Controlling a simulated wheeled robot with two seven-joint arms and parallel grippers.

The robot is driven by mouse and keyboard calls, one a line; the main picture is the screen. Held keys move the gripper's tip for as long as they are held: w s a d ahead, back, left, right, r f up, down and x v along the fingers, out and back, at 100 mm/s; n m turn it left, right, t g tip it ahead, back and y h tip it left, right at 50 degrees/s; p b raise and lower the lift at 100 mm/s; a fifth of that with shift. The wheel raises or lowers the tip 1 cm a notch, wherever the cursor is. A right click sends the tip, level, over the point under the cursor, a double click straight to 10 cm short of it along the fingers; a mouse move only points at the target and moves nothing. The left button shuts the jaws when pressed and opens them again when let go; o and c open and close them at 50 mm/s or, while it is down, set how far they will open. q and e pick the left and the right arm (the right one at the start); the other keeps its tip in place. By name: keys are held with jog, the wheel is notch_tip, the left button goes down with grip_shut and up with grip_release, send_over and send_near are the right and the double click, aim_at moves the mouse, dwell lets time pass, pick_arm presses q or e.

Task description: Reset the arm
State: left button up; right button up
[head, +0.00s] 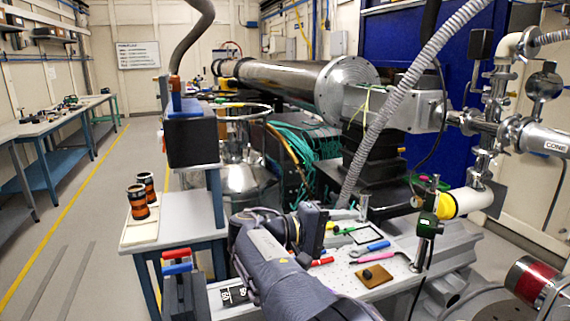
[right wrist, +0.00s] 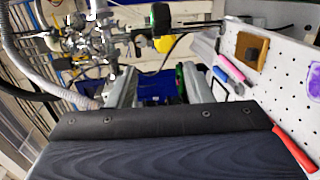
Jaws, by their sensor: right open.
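My right arm comes up from the bottom of the head view. Its right gripper (head: 348,215) is above the perforated table top, pointing to the right and away. The gripper is open, and I see nothing held between its fingers. In the right wrist view, the two grey fingers of the right gripper (right wrist: 158,92) stand apart beyond the dark wrist body. The blue panel shows between them. My left gripper is not in view.
The perforated table (head: 345,280) carries a brown block (head: 374,276), a pink tool (head: 384,256), a blue tool (head: 378,246) and a red-handled tool (head: 321,262). A grey ribbed hose (head: 400,105) hangs behind the gripper. A post with a green clamp (head: 427,222) stands right. Left floor is clear.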

jog(key=s+d+f+m+g+y+p, duration=0.1)
jog(key=s+d+f+g+y+p, duration=0.2)
jog(key=s+d+y, duration=0.4)
jog(key=s+d+f+g+y+p, duration=0.15)
jog(key=s+d+f+y, duration=0.3)
jog(key=d, duration=0.45)
jog(key=s+a+r+m+t+y+p, duration=0.1)
jog(key=s+a+m+t+y+p, duration=0.1)
jog(key=s, duration=0.8)
jog(key=s+a+r+m+t+y+p, duration=0.1)
jog(key=s+a+m+t+y+p, duration=0.1)
jog(key=s+a+y, duration=0.4)
jog(key=s+t+p, duration=0.1)
jog(key=s+p, duration=0.1)
jog(key=s, duration=0.3)
jog(key=shift+r+p, duration=0.35)
jog(key=shift+r, duration=0.05)
